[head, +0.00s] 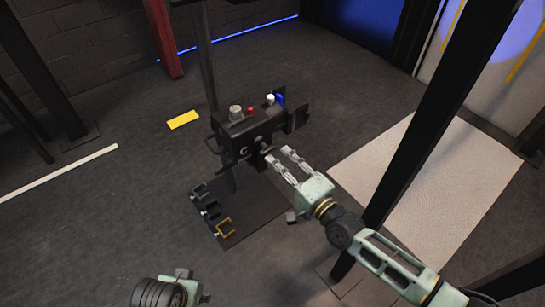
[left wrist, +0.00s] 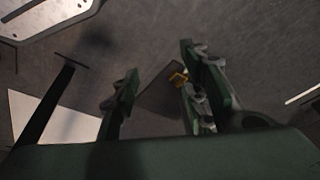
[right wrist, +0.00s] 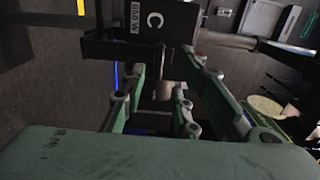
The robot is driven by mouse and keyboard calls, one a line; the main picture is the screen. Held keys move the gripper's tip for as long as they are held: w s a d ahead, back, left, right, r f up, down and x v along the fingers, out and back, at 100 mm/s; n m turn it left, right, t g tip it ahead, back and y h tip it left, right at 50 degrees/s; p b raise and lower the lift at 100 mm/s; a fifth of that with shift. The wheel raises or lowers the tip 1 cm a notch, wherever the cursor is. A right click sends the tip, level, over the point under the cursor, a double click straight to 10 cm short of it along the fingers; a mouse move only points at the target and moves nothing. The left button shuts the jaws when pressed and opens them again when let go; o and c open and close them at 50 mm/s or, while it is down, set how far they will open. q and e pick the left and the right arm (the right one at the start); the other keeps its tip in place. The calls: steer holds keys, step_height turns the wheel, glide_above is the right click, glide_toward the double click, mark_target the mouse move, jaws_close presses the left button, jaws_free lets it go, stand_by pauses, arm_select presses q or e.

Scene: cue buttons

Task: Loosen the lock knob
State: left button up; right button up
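A black box-shaped device (head: 235,140) stands on a post at the centre of the head view. On its top are a round grey knob (head: 236,112), a red button (head: 250,112) and a white button (head: 270,98). I cannot tell which part is the lock knob. My right gripper (head: 279,158) is open, its fingers pointing at the device's near side; contact is unclear. My left gripper (left wrist: 158,92) is open and empty, away from the device.
A dark base plate (head: 255,218) lies under the device, with black and yellow brackets (head: 225,227) along its left edge. A dark post (head: 430,110) stands right of it, near my right arm. A pale mat (head: 425,185) lies on the floor behind that post. Floor at left is open.

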mark_target(269, 151)
arm_select(q)
steer(key=shift+r, duration=1.15)
arm_select(e)
steer(key=shift+x, duration=2.2)
steer(key=shift+c, duration=0.4)
jaws_close()
